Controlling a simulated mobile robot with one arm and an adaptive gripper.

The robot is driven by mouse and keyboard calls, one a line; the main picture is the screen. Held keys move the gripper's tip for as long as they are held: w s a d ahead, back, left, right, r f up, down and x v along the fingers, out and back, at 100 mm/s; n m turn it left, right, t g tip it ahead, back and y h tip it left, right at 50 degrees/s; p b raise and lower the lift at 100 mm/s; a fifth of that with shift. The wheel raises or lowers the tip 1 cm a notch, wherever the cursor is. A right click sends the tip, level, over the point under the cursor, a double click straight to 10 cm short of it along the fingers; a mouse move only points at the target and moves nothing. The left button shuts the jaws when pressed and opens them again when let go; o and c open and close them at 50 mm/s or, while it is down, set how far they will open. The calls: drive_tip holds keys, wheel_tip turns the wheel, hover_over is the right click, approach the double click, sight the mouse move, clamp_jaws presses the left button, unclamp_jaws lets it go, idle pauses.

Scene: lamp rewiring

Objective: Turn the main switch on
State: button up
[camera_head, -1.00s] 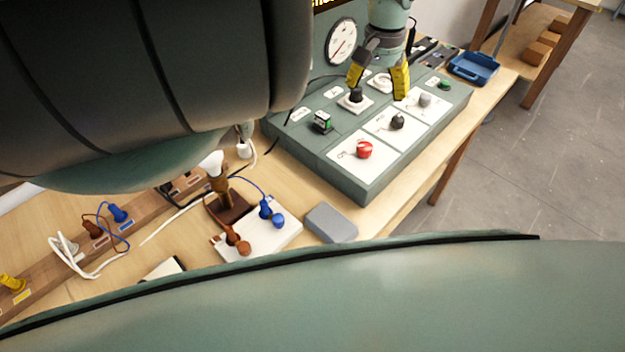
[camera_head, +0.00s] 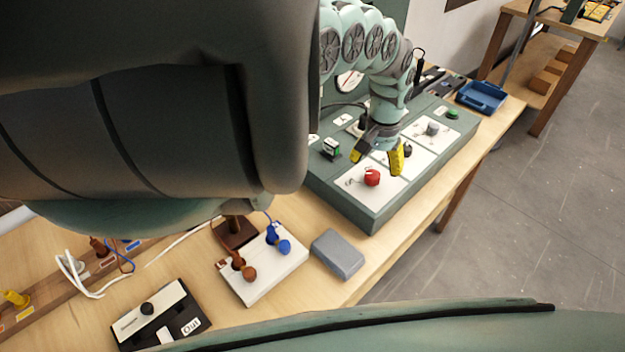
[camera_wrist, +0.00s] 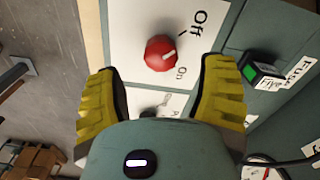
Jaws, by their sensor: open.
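The main switch is most likely the red rotary knob (camera_head: 372,177) on a white plate at the near end of the green control panel (camera_head: 345,200). In the wrist view the red knob (camera_wrist: 161,53) has a pale pointer line, with "Off" and "On" printed on the plate beside it; the line aims between them, nearer "Off". My gripper (camera_head: 376,157) is open, its yellow fingertips above the panel near the red knob. In the wrist view the open fingers (camera_wrist: 161,95) lie either side and short of the knob, not touching it.
A dark knob (camera_head: 407,151), a grey knob (camera_head: 433,128) and a green button (camera_head: 452,114) sit farther along the panel. A green-lit rocker (camera_head: 331,147) stands left of the red knob. A grey block (camera_head: 337,255) and a white socket board (camera_head: 262,272) lie on the bench.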

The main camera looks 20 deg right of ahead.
sight(373, 173)
wheel_tip(373, 173, down, 3)
drive_tip(key=shift+s+d+f, duration=0.1)
drive_tip(key=shift+f, duration=0.5)
drive_tip(key=c, duration=1.2)
